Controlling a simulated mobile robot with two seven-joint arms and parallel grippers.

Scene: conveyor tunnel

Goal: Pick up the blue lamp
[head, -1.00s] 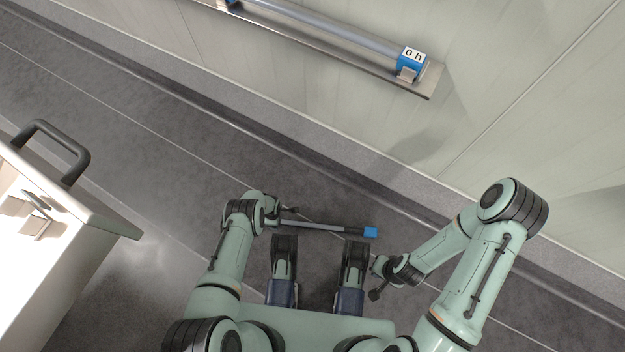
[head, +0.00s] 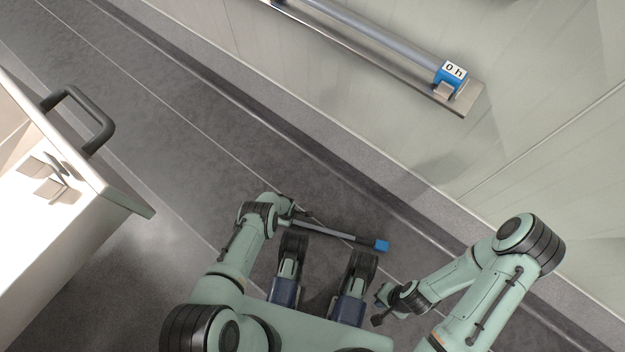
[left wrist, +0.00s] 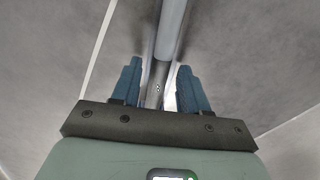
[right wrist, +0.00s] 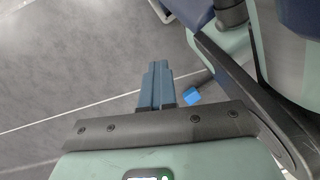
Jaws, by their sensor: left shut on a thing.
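A long thin tube lamp (head: 330,232) with a blue end cap (head: 382,246) lies across in front of my body in the head view. My left gripper (head: 291,211) is shut around it near its left end. In the left wrist view, the grey tube (left wrist: 171,30) runs between the two blue fingers (left wrist: 160,88). The blue cap also shows in the right wrist view (right wrist: 193,96), beside the fingers. My right gripper (head: 382,294) is near the cap; its fingers (right wrist: 155,86) are together with nothing visible between them.
Another tube (head: 375,33) with a blue end marked "0 h" (head: 451,76) sits on a metal rail (head: 400,82) on the pale wall. A white cabinet (head: 60,235) with a dark handle (head: 97,118) stands at left. The grey floor between is clear.

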